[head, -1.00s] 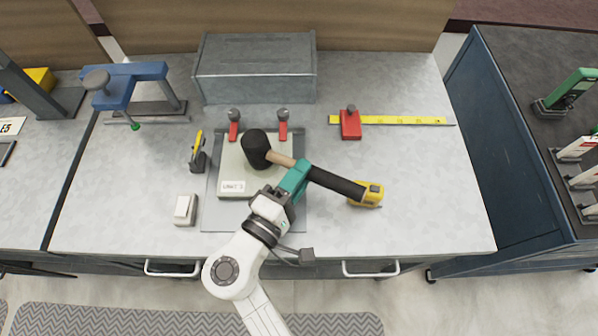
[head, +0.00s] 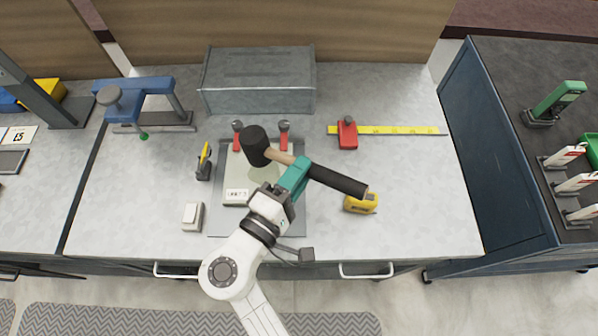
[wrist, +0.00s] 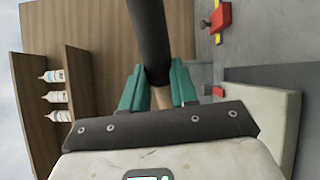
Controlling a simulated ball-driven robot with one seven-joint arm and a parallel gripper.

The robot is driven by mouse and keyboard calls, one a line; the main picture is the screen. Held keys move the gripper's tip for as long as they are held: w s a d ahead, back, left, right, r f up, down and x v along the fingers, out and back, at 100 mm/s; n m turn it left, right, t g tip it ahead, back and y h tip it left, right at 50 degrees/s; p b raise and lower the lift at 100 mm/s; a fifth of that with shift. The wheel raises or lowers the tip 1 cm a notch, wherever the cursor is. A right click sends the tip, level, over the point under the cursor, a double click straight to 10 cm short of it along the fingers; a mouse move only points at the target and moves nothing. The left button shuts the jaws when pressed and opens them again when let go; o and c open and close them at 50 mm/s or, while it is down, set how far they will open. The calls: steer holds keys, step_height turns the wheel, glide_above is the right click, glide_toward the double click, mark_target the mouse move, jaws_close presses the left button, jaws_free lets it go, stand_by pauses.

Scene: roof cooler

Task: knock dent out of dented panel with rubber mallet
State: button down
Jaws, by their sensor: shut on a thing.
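My gripper (head: 293,177) is shut on the rubber mallet, around the wooden handle near its dark grip (head: 338,181). The mallet's black head (head: 255,146) is over the upper part of the pale panel (head: 236,192), which is labelled and lies on a grey mat. I cannot tell whether the head touches the panel. The head and my gripper hide much of the panel, and no dent can be made out. In the wrist view, the dark grip (wrist: 150,40) runs up between the teal fingers, and the panel (wrist: 275,120) shows at the right.
Red clamps (head: 284,136) stand at the panel's far edge. A yellow tape measure (head: 361,202) is to the right, beneath the mallet's grip end. A white box (head: 193,216) and a small yellow-and-black tool (head: 204,161) are to the left. A metal box (head: 258,82) stands at the back.

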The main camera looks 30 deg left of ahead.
step_height(320, 180, down, 7)
steer(key=b, duration=0.6)
steer(key=shift+b, duration=0.3)
steer(key=shift+r, duration=0.15)
step_height(320, 180, up, 6)
steer(key=p, duration=0.4)
steer(key=shift+p, duration=0.3)
steer(key=shift+r+p, duration=0.45)
steer(key=shift+r, duration=0.25)
